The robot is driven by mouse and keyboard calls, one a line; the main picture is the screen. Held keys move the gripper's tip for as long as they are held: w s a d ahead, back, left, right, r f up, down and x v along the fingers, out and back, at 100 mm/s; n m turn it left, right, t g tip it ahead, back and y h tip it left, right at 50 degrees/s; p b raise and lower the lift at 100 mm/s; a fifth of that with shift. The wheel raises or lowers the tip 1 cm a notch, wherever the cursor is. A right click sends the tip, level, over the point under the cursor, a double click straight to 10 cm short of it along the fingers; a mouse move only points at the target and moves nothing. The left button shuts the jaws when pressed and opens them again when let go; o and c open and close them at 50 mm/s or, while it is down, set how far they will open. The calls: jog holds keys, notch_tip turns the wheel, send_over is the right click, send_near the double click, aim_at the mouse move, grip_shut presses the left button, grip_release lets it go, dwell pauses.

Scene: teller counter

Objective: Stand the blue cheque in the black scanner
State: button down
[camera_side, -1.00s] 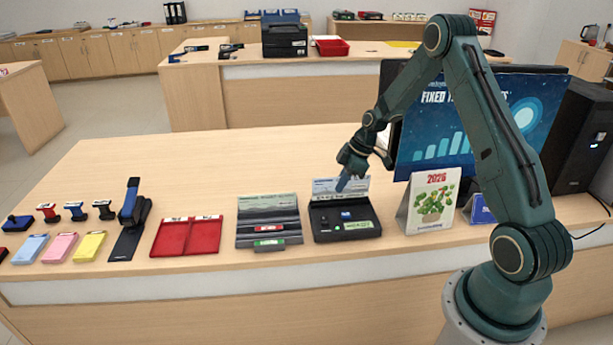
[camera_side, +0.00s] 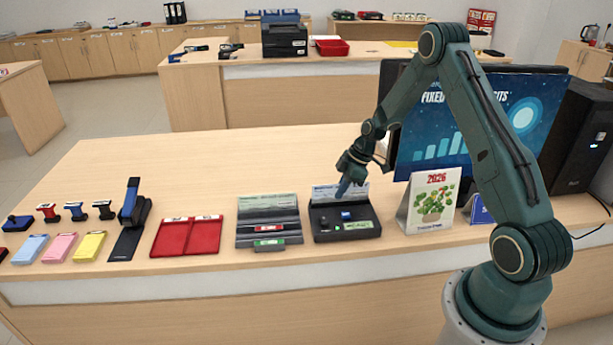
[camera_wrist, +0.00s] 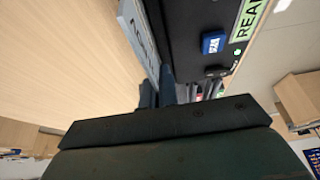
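The blue cheque (camera_side: 325,193) stands upright at the back of the black scanner (camera_side: 335,231). Its lower edge is at or in the scanner's rear slot; I cannot tell how deep. My gripper (camera_side: 343,188) points down at the cheque's right part, with its fingers closed around it. In the wrist view, the cheque (camera_wrist: 139,32) runs down between my two dark fingers (camera_wrist: 158,90), beside the scanner body (camera_wrist: 185,20). The scanner has a blue button, a small green light and a green label with partly visible lettering.
A grey stepped rack (camera_side: 282,229) holding a greenish slip stands just left of the scanner. A red tray (camera_side: 187,250) is farther left. A desk calendar (camera_side: 432,201) and a monitor (camera_side: 470,125) stand close on the right. The counter behind the rack is clear.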

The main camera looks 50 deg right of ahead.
jog(key=shift+f, duration=0.3)
jog(key=c, duration=1.6)
grip_release()
jog(key=shift+r, duration=0.1)
jog(key=shift+r, duration=3.45)
